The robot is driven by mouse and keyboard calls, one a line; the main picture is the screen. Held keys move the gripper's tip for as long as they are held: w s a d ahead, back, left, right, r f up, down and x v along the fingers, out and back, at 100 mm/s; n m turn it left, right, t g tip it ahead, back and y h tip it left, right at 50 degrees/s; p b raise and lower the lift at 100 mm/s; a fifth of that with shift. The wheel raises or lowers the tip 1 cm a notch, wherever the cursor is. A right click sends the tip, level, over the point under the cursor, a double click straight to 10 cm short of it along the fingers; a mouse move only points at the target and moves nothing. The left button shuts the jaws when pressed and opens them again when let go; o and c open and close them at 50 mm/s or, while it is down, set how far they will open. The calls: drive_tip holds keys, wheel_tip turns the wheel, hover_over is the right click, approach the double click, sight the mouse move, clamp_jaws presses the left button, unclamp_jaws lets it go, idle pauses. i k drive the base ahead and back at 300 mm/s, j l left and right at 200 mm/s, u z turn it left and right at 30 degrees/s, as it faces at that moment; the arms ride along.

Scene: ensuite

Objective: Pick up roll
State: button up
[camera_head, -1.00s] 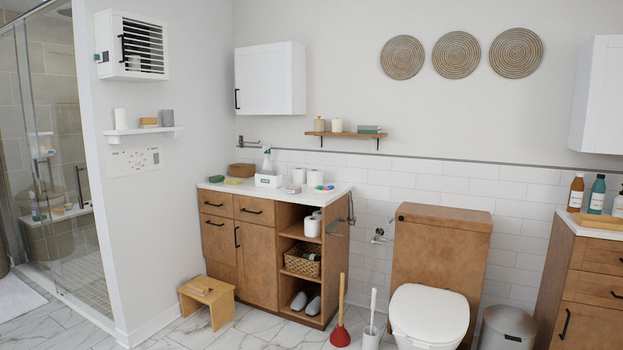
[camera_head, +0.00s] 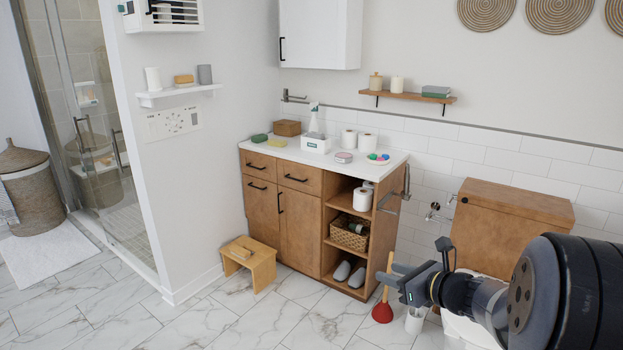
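Two white rolls, a left one (camera_head: 349,139) and a right one (camera_head: 367,144), stand side by side at the back of the white countertop (camera_head: 395,160). Another white roll (camera_head: 362,199) is on the upper open shelf of the wooden cabinet (camera_head: 262,205); something white shows behind it. My gripper (camera_head: 388,274) is at the lower right, in front of the plunger and lower in the picture than the rolls. Its fingers point left and look parted, with nothing between them. It is clear of all the rolls.
The counter also holds a spray bottle (camera_head: 314,121) in a white caddy, a round tin (camera_head: 344,157) and a dish of colourful pieces (camera_head: 378,158). A wooden stool (camera_head: 249,264), a red plunger (camera_head: 382,312) and the toilet stand nearby. The marble floor (camera_head: 260,315) in front is open.

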sight(367, 141)
drive_tip(key=i+j, duration=0.1)
drive_tip(key=i, duration=2.1)
drive_tip(key=i+j+z, duration=0.1)
drive_tip(key=i+z, duration=0.2)
drive_tip(key=i, duration=0.25)
drive_tip(key=i+j+z, duration=0.25)
drive_tip(key=i, duration=0.35)
drive_tip(key=i+j+z, duration=0.3)
drive_tip(key=i+j, duration=0.1)
drive_tip(key=i, duration=0.1)
